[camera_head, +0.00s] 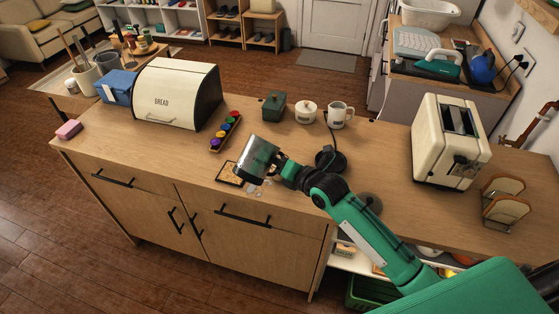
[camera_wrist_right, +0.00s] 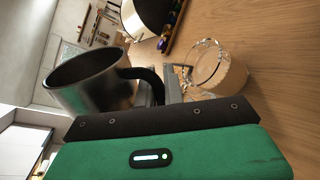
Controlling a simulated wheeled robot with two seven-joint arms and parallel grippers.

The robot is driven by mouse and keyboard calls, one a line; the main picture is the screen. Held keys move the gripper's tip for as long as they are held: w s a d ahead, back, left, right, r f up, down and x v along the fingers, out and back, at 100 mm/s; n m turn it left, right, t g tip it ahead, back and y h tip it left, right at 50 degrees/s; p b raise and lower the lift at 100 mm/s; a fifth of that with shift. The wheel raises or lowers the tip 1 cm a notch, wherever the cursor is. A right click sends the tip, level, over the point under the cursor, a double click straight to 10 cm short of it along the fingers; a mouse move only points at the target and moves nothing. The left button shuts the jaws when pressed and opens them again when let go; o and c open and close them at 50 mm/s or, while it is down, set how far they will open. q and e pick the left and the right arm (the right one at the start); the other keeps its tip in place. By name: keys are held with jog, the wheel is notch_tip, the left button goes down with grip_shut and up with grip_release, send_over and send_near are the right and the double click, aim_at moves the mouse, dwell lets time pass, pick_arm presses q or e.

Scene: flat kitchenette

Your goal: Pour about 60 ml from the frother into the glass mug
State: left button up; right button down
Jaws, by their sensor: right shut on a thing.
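The frother is a silver metal jug (camera_head: 257,157) with a black handle, held tilted above the front part of the counter. In the right wrist view its wide dark mouth and metal side (camera_wrist_right: 95,90) show at the left. My right gripper (camera_head: 287,174) is shut on the frother's handle. The clear glass mug (camera_head: 257,188) stands on the counter below the frother, partly hidden by it in the head view. In the right wrist view the glass mug (camera_wrist_right: 218,68) is apart from the frother. I cannot tell how much liquid either holds. My left gripper is not in view.
A dark-edged tray (camera_head: 229,174) lies beside the mug. Behind are a rack of coloured capsules (camera_head: 226,131), a green canister (camera_head: 274,106), a white pot (camera_head: 306,112), a white mug (camera_head: 340,115) and a black corded base (camera_head: 330,158). A toaster (camera_head: 450,141) stands right, a bread box (camera_head: 176,93) left.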

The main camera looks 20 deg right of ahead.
jog(key=shift+d, duration=0.1)
dwell(0.5)
jog(key=shift+s+a+f+n+t+h+b, duration=0.15)
jog(key=shift+s+a+n+t+h+b, duration=0.3)
jog(key=shift+n+b, duration=0.7)
jog(key=shift+a+f+n+t+h+b, duration=0.15)
jog(key=shift+n+t+b, duration=0.5)
jog(key=shift+n, duration=0.85)
jog(key=shift+s+a+f+n+t+h+b, duration=0.3)
jog(key=shift+n+t+b, duration=0.2)
jog(key=shift+n+b, duration=0.65)
